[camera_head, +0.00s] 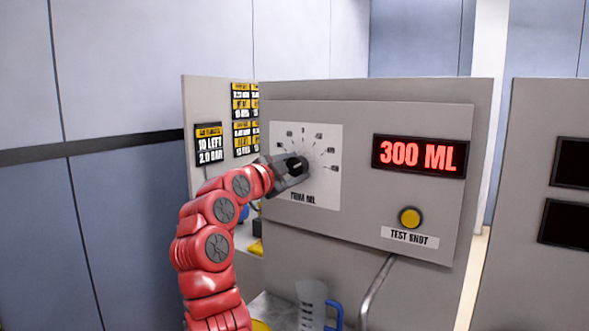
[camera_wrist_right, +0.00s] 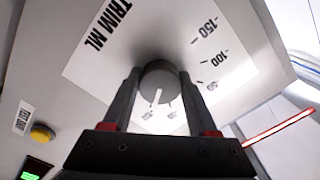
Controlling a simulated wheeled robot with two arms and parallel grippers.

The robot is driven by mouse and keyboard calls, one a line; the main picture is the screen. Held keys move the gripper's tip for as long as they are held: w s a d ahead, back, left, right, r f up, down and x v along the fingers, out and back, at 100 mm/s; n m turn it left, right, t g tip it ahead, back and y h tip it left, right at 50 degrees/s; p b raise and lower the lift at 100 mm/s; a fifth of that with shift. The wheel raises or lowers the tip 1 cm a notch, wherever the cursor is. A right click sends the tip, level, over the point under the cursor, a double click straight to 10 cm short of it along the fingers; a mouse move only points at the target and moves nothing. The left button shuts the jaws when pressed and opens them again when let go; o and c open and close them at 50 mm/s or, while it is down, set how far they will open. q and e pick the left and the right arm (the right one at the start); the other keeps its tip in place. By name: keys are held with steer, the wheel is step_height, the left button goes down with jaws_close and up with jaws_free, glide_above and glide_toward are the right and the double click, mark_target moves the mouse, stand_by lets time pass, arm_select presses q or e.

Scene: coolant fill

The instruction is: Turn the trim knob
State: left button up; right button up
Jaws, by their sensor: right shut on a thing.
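The trim knob (camera_head: 297,165) is a dark round knob on a white dial plate (camera_head: 322,192) marked TRIM ML, on the grey panel. My right gripper (camera_head: 291,172) reaches it from the left on a red arm and is shut on it. In the right wrist view the knob (camera_wrist_right: 159,86), with a white pointer line, sits between the two dark fingers (camera_wrist_right: 157,95). Dial marks such as 150, 100 and 50 show beside it. The display (camera_head: 419,157) reads 300 ML in red. My left gripper is not in view.
A yellow test shot button (camera_head: 410,217) sits below the display. A clear jug with a blue handle (camera_head: 313,305) stands below the panel near a metal pipe (camera_head: 376,290). Yellow and black label signs (camera_head: 209,144) are on the side board. Another grey cabinet (camera_head: 530,200) stands at right.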

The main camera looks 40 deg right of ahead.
stand_by(0.3)
steer(key=o, duration=1.4)
steer(key=shift+c, duration=0.2)
steer(key=b+v, duration=0.1)
steer(key=v, duration=1.6)
steer(key=shift+a, duration=0.2)
steer(key=shift+s+f, duration=0.1)
